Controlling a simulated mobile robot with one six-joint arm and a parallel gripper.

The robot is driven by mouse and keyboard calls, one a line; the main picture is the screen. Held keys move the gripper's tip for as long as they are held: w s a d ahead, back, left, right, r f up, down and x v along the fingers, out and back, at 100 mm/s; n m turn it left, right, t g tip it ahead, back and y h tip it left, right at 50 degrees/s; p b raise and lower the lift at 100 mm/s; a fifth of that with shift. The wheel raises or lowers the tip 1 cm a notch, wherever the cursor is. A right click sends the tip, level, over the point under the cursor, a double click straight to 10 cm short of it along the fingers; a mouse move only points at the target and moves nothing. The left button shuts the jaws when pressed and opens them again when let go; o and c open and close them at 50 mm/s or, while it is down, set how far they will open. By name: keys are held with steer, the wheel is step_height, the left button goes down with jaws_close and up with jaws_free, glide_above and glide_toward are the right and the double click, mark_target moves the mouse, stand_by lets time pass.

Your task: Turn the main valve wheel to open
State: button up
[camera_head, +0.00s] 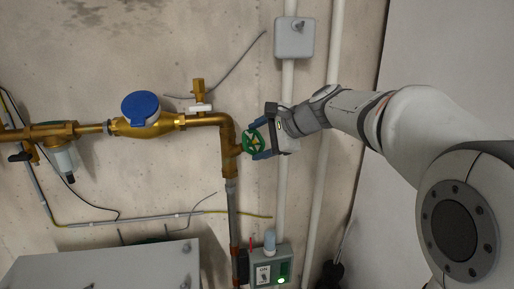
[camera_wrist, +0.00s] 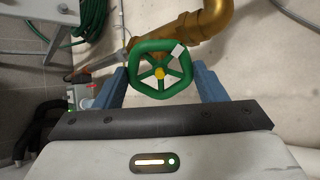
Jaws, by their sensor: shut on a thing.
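The main valve wheel (camera_head: 254,141) is a green handwheel on the right side of the vertical brass pipe in the head view. In the wrist view the wheel (camera_wrist: 160,69) faces the camera, with spokes, a yellow hub and a small white tag on its upper right rim. My gripper (camera_head: 262,141) reaches in from the right at the wheel. In the wrist view my gripper's (camera_wrist: 160,84) blue fingers stand on the left and right sides of the rim, shut on it. The fingertips are partly hidden behind the rim.
A brass pipe (camera_head: 226,150) runs down beside the wheel. A brass meter with a blue lid (camera_head: 140,107) sits to the left. A control box with a green light (camera_head: 268,268) is below. Pale vertical conduits (camera_head: 286,120) pass behind my gripper. A coiled green hose (camera_wrist: 92,18) shows upper left.

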steer(key=shift+f, duration=0.15)
steer(key=n+b, duration=0.3)
steer(key=b, duration=0.1)
steer(key=shift+f+n, duration=0.1)
steer(key=shift+n, duration=0.8)
steer(key=shift+r, duration=0.2)
steer(key=shift+f+b, duration=0.1)
steer(key=shift+b, duration=0.35)
steer(key=shift+f+n+b, duration=0.1)
steer(key=shift+n+b, duration=0.55)
steer(key=shift+n, duration=0.05)
steer(key=shift+n+b, duration=0.85)
steer(key=shift+n, duration=0.15)
steer(key=shift+r+n+b, duration=0.2)
steer(key=shift+n+b, duration=0.1)
steer(key=shift+n, duration=0.3)
